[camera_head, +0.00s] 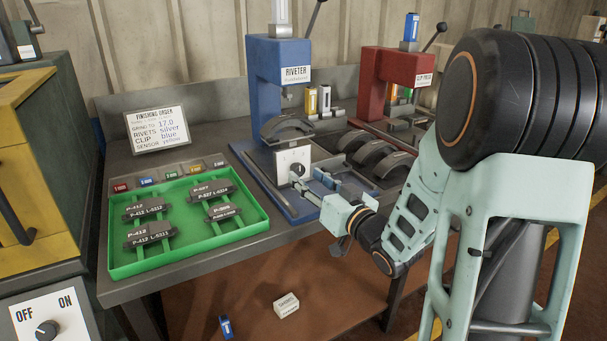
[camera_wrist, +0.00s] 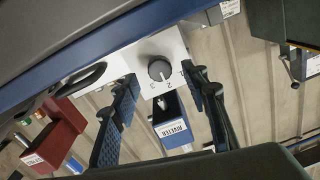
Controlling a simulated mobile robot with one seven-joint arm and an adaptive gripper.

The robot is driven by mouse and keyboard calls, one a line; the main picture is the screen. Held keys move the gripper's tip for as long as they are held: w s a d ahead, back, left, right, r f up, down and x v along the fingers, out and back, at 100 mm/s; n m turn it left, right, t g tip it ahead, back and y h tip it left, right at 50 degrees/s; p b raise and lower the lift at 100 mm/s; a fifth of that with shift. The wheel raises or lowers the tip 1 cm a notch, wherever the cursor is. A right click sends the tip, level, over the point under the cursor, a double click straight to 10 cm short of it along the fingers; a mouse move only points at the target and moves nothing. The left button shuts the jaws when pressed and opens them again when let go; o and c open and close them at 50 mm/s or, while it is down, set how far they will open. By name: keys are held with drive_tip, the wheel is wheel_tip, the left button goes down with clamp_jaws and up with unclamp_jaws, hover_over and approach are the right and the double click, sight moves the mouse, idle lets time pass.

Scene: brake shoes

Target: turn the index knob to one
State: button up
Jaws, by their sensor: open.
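The index knob (camera_wrist: 160,69) is a dark round knob on a white plate (camera_wrist: 146,92) with the numerals 1, 2 and 3 near it. A pale mark shows on the knob's lower side in the wrist view; which numeral it points at is too small to tell surely. In the head view the knob (camera_head: 297,170) sits on the white plate at the front of the blue riveter (camera_head: 281,60). My gripper (camera_head: 311,186) is open just in front of the plate. In the wrist view my gripper (camera_wrist: 163,80) has one finger on each side of the knob, apart from it.
A green tray (camera_head: 118,262) with labelled parts lies to the left. A finishing order card (camera_head: 157,130) stands behind it. Dark brake shoes (camera_head: 375,157) and a red clip press (camera_head: 395,68) are on the right. A white box (camera_head: 286,305) lies below the bench.

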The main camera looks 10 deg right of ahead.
sight(297, 169)
drive_tip(key=shift+x, duration=1.25)
clamp_jaws()
